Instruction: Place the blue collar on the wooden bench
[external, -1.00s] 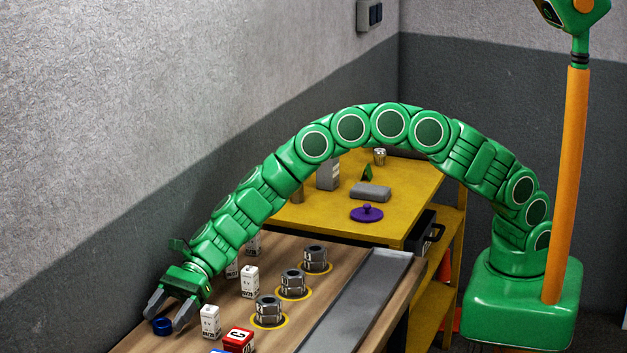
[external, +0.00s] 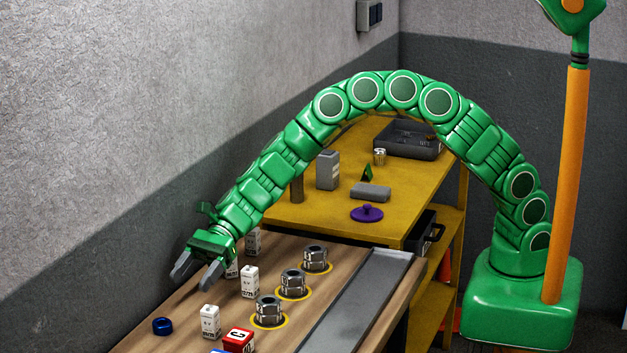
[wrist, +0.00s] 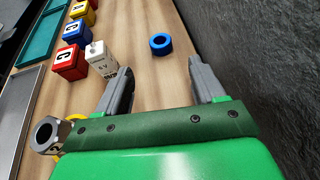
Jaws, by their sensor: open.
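The blue collar (external: 162,326) is a small ring lying flat on the wooden bench (external: 187,304), near the wall side. It also shows in the wrist view (wrist: 161,44), beyond the fingertips and between their lines. My gripper (external: 198,276) is open and empty, raised above the bench and apart from the collar. Its two grey fingers show in the wrist view (wrist: 163,78) with bare wood between them.
White blocks (external: 210,320) stand beside the collar, with a red block (external: 238,340) nearer the front. Several metal nuts (external: 268,310) sit on yellow rings. A grey tray (external: 355,300) runs along the bench edge. A yellow table (external: 330,205) stands behind. The wall is close beside the gripper.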

